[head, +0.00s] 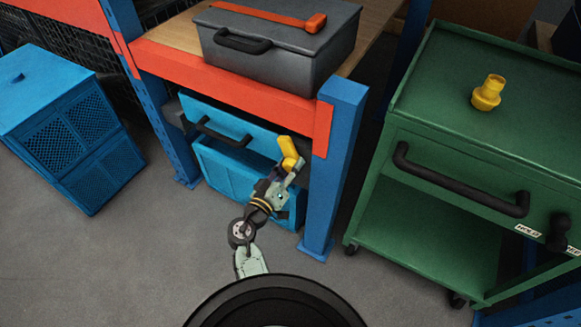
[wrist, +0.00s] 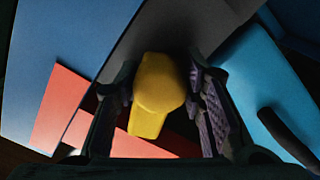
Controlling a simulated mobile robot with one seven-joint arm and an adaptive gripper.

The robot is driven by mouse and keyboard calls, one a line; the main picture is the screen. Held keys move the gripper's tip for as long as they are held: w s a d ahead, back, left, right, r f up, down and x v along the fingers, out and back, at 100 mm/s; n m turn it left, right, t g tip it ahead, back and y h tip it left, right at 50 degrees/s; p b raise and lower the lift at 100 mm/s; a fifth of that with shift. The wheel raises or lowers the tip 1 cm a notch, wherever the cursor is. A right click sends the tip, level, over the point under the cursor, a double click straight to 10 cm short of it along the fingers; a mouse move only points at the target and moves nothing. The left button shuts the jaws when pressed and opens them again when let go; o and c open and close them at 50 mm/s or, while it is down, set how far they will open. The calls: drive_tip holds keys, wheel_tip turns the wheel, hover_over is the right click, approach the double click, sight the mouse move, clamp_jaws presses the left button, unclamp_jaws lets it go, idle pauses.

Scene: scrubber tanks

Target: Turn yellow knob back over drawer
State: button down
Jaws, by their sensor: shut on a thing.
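The yellow knob (head: 289,154) is at the right end of the blue drawer (head: 225,130) under the orange shelf beam. In the wrist view the yellow knob (wrist: 158,88) sits between the two dark fingers of my gripper (wrist: 158,100). My gripper (head: 287,168) is shut on the knob from below and in front. The knob's lever part points up and left in the head view. The drawer's black handle (head: 223,131) lies left of the knob; a dark handle also shows at the right of the wrist view (wrist: 285,135). The knob's base is hidden.
A blue post (head: 337,165) stands close right of my gripper. A grey toolbox (head: 280,45) with an orange tool rests on the shelf above. A green cart (head: 455,230) with a yellow fitting (head: 487,93) stands right. A blue crate (head: 65,125) is left. The floor in front is clear.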

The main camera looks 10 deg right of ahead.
drive_tip(key=n, duration=0.4)
drive_tip(key=n+p, duration=0.1)
drive_tip(key=n, duration=0.1)
drive_tip(key=shift+d+r, duration=0.1)
drive_tip(key=shift+r, duration=0.15)
drive_tip(key=n+p, duration=0.2)
drive_tip(key=n, duration=0.4)
drive_tip(key=shift+r, duration=0.1)
drive_tip(key=shift+n, duration=0.3)
drive_tip(key=c, duration=1)
unclamp_jaws()
drive_tip(key=shift+c, duration=0.2)
